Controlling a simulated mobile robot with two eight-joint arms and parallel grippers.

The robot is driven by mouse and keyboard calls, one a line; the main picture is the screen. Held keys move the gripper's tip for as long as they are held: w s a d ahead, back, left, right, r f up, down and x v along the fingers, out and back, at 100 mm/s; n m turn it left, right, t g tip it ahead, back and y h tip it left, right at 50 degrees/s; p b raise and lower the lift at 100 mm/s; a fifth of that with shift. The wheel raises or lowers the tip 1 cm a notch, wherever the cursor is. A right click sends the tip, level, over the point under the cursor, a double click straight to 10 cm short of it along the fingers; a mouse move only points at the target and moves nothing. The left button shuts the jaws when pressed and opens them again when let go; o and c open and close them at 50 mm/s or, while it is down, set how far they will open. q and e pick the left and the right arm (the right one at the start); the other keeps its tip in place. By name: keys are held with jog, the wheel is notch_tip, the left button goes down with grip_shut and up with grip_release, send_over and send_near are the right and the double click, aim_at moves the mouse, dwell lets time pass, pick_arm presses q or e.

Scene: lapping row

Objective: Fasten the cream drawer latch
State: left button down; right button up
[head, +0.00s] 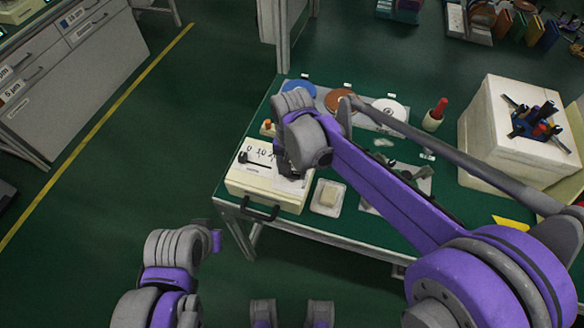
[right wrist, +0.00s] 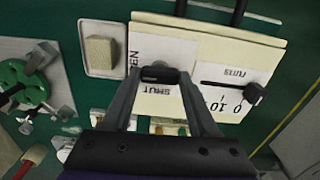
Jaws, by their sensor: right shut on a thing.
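The cream drawer unit (head: 262,194) stands at the table's near left corner; its black drawer handle (head: 260,213) is at the front. In the right wrist view, the cream top (right wrist: 213,48) bears a white card with the words SHUT and, partly hidden, OPEN. My right gripper (right wrist: 160,76) is over this card, its two fingertips closed on a dark latch knob (right wrist: 160,73) beside the word SHUT. In the head view my right gripper (head: 290,172) covers the latch. My left gripper (head: 215,240) is low at left, away from the table; its fingers are unclear.
A second black slider knob (right wrist: 254,92) with a numbered scale is close to the right finger. A small tray with a beige block (head: 328,197) sits beside the unit. Discs, a red-topped bottle (head: 435,115) and a white box (head: 510,135) stand farther back.

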jog(key=n, duration=0.4)
jog(key=shift+n, duration=0.3)
jog(key=n, duration=0.9)
jog(key=shift+n+b, duration=0.35)
jog(key=shift+n, duration=1.45)
jog(key=o, duration=1.4)
